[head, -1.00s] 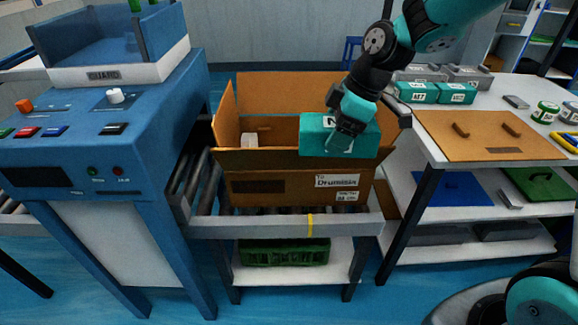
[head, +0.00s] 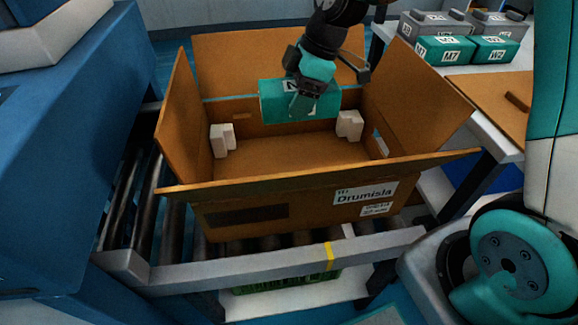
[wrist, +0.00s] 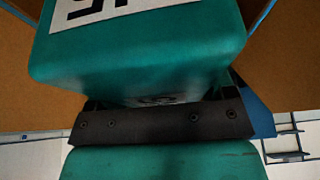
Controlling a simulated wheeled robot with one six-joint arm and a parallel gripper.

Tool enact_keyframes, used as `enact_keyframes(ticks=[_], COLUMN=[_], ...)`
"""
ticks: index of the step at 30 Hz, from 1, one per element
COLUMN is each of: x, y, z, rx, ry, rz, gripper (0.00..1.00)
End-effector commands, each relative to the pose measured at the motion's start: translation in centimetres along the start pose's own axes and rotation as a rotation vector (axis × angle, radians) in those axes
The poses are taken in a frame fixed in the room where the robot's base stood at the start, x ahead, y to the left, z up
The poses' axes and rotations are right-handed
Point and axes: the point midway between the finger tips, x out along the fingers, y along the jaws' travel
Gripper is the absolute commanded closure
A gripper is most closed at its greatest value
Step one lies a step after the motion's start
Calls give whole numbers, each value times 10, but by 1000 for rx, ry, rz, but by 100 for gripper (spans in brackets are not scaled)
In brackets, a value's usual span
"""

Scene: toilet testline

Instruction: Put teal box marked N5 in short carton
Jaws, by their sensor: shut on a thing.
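A teal box (head: 275,100) with a white label is held by my gripper (head: 308,98) above the inside of the short carton (head: 265,186), toward its back wall. In the wrist view the teal box (wrist: 140,50) fills the upper middle, its white label partly cut off, with the dark gripper part (wrist: 160,122) against it. My gripper is shut on the box. The carton is brown with its flaps spread open and a "Drumisla" label on its front. Its floor is bare in the middle, with white inserts at the left and right.
The carton stands on a roller conveyor (head: 130,215). A blue machine (head: 60,150) is at the left. At the right, a white table holds teal boxes (head: 443,49), grey boxes (head: 432,22) and a brown board (head: 490,92). The carton's right flap stands up near the table.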

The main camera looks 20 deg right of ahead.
Motion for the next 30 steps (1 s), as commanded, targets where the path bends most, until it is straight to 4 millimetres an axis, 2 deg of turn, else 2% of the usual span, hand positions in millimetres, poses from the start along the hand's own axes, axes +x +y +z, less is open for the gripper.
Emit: enact_keyframes(ticks=[5, 7, 15, 21, 30], x=[14, 26, 96, 137, 161], y=[-1, -1, -1, 0, 0], z=[5, 11, 42, 60, 70], rx=[-1, 1, 5, 5, 3], ry=[0, 0, -1, -1, 0], rz=[-4, -5, -5, -2, 0], gripper=[57, 57, 57, 57, 57])
